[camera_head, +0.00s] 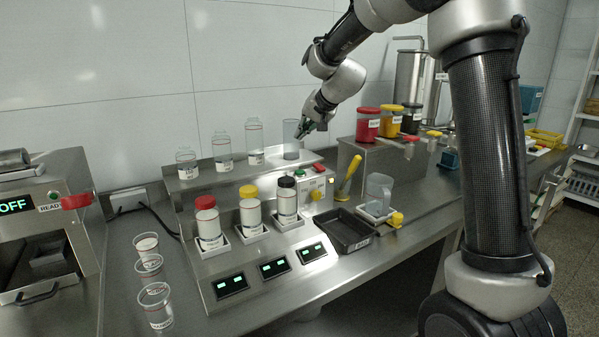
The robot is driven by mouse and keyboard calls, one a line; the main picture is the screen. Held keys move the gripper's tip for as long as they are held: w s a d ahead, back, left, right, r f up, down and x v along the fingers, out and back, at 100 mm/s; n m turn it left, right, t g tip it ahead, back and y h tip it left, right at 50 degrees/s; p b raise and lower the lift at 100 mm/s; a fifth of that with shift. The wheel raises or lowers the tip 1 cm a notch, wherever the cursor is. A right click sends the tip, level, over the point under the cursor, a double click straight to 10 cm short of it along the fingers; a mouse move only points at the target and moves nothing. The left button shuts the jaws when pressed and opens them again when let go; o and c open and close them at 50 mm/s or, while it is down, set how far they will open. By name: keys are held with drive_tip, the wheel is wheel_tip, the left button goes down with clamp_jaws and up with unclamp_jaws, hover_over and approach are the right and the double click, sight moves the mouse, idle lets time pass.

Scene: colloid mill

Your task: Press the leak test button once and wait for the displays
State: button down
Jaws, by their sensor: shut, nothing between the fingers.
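The metal test stand (195,205) carries three small displays along its front: left (231,285), middle (273,267) and right (312,252). Each is lit with green characters too small to read. At the stand's right end is a box (317,196) with a green button (301,173) and a red part (319,168) on top. I cannot read a label showing which is the leak test button. My gripper (303,131) is shut and empty, above and behind the box, beside a clear beaker (291,150) on the upper shelf. It appears apart from the buttons.
Jars with red (209,225), yellow (250,214) and black lids (287,203) stand in white trays on the stand. Clear jars line its upper shelf. A yellow-handled tool (349,176), a black tray (345,230) and a clear jug (378,193) are to the right. Empty cups (155,305) stand front left.

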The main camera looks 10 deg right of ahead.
drive_tip(key=shift+f, duration=4.45)
drive_tip(key=shift+f, duration=0.15)
drive_tip(key=shift+f, duration=0.25)
drive_tip(key=shift+f, duration=0.5)
drive_tip(key=shift+r, duration=0.95)
drive_tip(key=shift+r, duration=2.5)
